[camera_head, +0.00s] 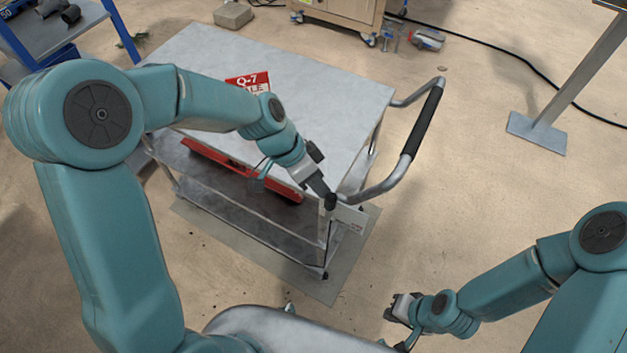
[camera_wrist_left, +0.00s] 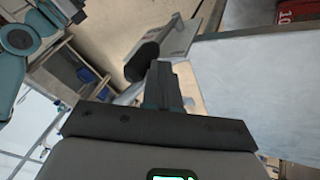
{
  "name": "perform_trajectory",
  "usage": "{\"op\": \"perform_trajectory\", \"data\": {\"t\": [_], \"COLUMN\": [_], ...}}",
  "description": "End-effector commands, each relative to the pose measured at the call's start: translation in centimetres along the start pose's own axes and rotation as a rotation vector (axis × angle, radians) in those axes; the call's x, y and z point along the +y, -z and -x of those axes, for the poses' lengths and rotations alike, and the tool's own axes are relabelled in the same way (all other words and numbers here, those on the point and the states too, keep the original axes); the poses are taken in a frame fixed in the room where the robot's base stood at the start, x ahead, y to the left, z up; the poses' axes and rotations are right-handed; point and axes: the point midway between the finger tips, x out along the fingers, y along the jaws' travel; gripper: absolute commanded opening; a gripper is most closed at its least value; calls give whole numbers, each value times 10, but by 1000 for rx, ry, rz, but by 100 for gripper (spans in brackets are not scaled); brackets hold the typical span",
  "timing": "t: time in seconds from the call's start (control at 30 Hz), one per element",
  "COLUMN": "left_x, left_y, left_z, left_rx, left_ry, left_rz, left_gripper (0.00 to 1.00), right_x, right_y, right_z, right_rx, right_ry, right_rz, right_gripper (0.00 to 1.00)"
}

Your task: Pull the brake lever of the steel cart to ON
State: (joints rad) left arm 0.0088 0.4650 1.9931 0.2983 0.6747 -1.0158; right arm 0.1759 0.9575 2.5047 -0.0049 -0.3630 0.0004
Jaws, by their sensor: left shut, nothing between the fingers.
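The steel cart (camera_head: 300,75) stands in the middle of the head view, with a bent handle (camera_head: 424,118) with a black grip at its right end. A black knob (camera_head: 330,202), seemingly the brake lever's end, shows at the cart's near right corner beside a pale plate (camera_head: 350,218). My left gripper (camera_head: 322,188) is shut and empty, its tips right at the knob. In the left wrist view the knob (camera_wrist_left: 143,62) lies just left of the closed fingertips (camera_wrist_left: 168,72); I cannot tell whether they touch. My right gripper (camera_head: 393,308) is low and away from the cart; its jaws are unclear.
A red object (camera_head: 230,166) lies on the cart's middle shelf, and a red Q-7 sign (camera_head: 250,82) is on its top. A blue rack (camera_head: 75,30) stands at upper left, a metal post (camera_head: 580,80) at upper right. The floor right of the cart is open.

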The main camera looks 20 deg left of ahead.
Motion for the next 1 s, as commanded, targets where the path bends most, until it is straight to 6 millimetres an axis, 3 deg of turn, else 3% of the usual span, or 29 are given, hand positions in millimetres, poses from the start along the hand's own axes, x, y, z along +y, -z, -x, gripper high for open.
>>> {"op": "perform_trajectory", "data": {"t": [0.37, 0.7, 1.0], "left_x": [28, 49, 60], "left_y": [17, 28, 34], "left_z": [-14, -44, -58], "left_rx": [-146, -309, -378], "left_ry": [195, 433, 530], "left_rz": [-46, -78, -82], "left_gripper": [0, 0, 0], "right_x": [-7, 5, 11], "right_y": [0, 0, 1], "right_z": [19, -13, -32], "right_rx": [0, 0, 0], "right_ry": [0, 0, 0], "right_rz": [0, 0, 0], "right_gripper": [0, 0, 0]}}
